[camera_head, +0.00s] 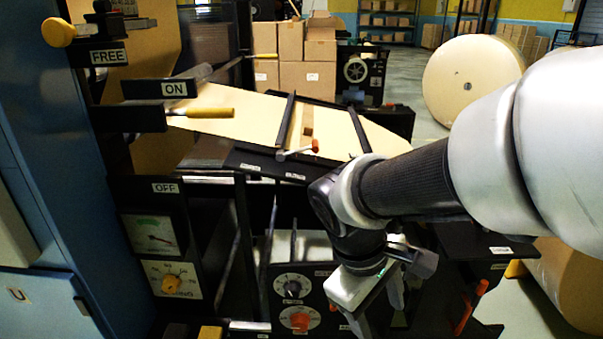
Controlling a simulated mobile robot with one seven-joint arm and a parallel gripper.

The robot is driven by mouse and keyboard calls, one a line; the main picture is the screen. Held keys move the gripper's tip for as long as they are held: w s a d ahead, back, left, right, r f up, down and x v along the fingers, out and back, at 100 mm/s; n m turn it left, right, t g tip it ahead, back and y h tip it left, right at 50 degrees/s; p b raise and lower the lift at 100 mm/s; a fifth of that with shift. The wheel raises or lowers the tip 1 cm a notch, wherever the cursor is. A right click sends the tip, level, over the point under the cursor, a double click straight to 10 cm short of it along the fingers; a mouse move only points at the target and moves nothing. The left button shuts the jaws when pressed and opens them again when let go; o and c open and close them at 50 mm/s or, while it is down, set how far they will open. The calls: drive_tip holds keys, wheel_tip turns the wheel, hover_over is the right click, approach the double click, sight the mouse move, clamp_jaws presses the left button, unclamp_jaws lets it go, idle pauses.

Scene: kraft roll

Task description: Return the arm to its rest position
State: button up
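My arm (410,181) comes in from the right and reaches across to the middle of the view, in front of the machine. Its wrist bends downward there. My gripper (379,315) hangs at the lower centre, pointing down, close to the front of the machine with the dials. Its two grey fingers look apart, with nothing seen between them. The lower tip of the nearer finger is close to the bottom edge of the picture.
A gauge panel (152,236) and levers marked FREE, ON and OFF stand left. A black dial (293,285) and red dial (300,319) are near my gripper. A large roll (465,80) stands behind.

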wheel_tip(320, 180, up, 33)
drive_tip(key=s+m+t+y+p, duration=0.1)
drive_tip(key=m+p, duration=0.3)
drive_tip(key=p, duration=0.7)
drive_tip(key=s+d+m+t+y+p, duration=0.1)
drive_tip(key=m+t+p, duration=0.3)
drive_tip(key=p, duration=0.8)
drive_tip(key=shift+s+r+m+y, duration=0.15)
drive_tip(key=shift+s+m+y, duration=0.2)
drive_tip(key=shift+y, duration=0.45)
